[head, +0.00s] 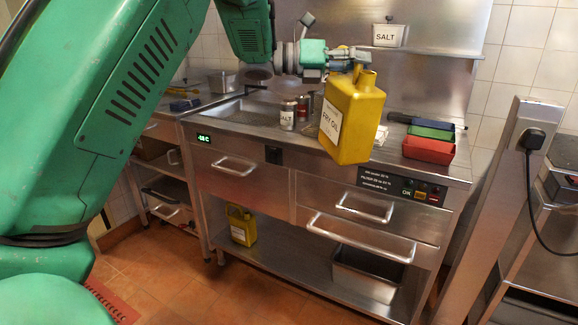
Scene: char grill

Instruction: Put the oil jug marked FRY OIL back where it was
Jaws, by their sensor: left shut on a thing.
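The yellow oil jug marked FRY OIL (352,118) hangs in the air in front of the steel counter, slightly tilted, its label facing left. My left gripper (345,62) is shut on the jug near its top. The jug's body hides part of the counter top behind it. A second yellow jug (242,226) stands on the lower shelf (290,262) at the left; any label on it is too small to read. My right gripper is not in view.
Cans (288,115) stand on the counter behind the held jug. Red (428,150) and green trays sit at the counter's right. A steel pan (366,275) stands on the lower shelf at the right. The shelf between second jug and pan is clear. Drawer handles stick out in front.

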